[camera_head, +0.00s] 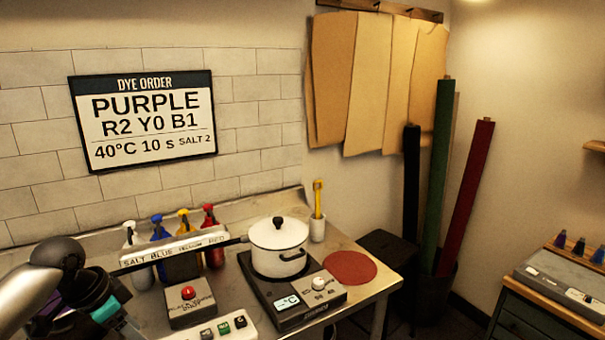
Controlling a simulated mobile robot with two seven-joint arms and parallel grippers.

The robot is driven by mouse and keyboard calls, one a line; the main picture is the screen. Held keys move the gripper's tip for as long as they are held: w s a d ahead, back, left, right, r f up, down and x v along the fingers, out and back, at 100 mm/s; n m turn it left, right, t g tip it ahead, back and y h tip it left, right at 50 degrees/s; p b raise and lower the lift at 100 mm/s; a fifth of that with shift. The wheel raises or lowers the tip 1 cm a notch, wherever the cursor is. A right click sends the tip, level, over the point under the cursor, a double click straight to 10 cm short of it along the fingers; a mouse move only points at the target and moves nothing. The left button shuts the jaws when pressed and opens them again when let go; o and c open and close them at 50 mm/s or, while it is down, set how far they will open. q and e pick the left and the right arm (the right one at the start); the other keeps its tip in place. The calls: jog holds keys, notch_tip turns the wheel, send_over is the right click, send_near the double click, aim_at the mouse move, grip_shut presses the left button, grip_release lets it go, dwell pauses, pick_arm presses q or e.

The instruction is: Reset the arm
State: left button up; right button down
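My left arm (58,262) comes in at the lower left. My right arm and gripper are not in view. A white lidded pot (279,242) stands on a dark hot plate (262,290) with a small display and a knob. Several pump bottles stand behind a label strip (176,248) reading salt, blue, yellow, red, including a red one (213,256). A box with a red button (189,291) is in front.
A wall sign (146,118) reads purple, R2 Y0 B1, 40°C 10 s, salt 2. A white cup (317,228) holds a yellow-handled tool. A round red mat (350,268) lies at the table's right. A white button panel (213,332) is at the front edge. Fabric rolls (441,180) stand right.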

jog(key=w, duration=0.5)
pick_arm(q)
jog(key=s+d+f, duration=0.9)
jog(key=d+f, duration=0.2)
jog(key=d, duration=0.1)
jog(key=s+d+n+y, duration=0.1)
jog(key=s+d+n, duration=0.15)
jog(key=s, duration=0.55)
jog(key=s+d+n+y, duration=0.1)
jog(key=s+n, duration=0.2)
jog(key=s, duration=0.4)
notch_tip(320, 180, down, 28)
jog(key=s+b, duration=0.3)
jog(key=b, duration=0.2)
jog(key=s+a+f+g+b, duration=0.2)
jog(key=s+f+b, duration=0.1)
jog(key=s+f, duration=1.1)
notch_tip(320, 180, down, 2)
jog(key=shift+s+a+b, duration=0.25)
jog(key=shift+s+b, duration=0.1)
jog(key=shift+b, duration=0.05)
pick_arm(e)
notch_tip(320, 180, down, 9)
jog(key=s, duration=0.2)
